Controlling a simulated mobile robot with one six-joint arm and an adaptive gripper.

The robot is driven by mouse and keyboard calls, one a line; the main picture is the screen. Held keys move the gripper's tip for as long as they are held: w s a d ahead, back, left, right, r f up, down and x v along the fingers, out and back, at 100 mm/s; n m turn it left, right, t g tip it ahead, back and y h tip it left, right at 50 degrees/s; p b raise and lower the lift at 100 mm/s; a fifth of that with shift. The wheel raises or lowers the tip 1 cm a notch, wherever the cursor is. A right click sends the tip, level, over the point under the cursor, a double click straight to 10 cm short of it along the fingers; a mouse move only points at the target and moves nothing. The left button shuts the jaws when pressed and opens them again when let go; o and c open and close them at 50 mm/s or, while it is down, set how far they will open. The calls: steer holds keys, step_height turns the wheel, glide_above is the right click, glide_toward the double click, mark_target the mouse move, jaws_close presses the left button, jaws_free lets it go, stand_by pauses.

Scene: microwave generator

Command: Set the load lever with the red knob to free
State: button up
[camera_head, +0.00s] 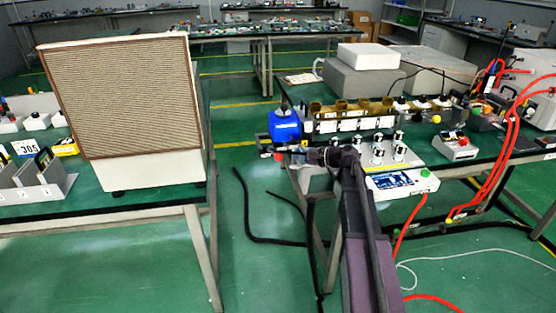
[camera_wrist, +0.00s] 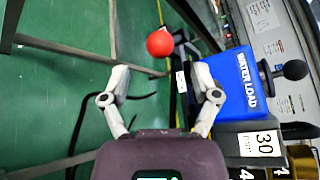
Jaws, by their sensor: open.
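The red knob (camera_wrist: 160,43) shows in the wrist view ahead of my gripper (camera_wrist: 162,77), slightly above the midpoint of its fingertips. My gripper is open, with one finger on each side and a clear gap between; neither finger visibly touches the knob. The lever's shaft is hard to make out. The blue WATER LOAD box (camera_wrist: 230,85) stands just right of the right finger. In the head view, the red knob (camera_head: 278,157) is small, below the blue box (camera_head: 284,125) at the table's left end, and my gripper (camera_head: 284,154) reaches it from the right.
A black knob (camera_wrist: 294,69) sticks out beyond the blue box. A block marked 30 (camera_wrist: 258,144) lies close at lower right. A bench with brass waveguide parts (camera_head: 350,112) extends right. Open green floor (camera_head: 245,190) lies left, with a black cable on it.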

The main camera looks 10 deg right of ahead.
mark_target(279, 157)
steer(key=shift+b+x, duration=0.45)
steer(key=shift+x, duration=2.4)
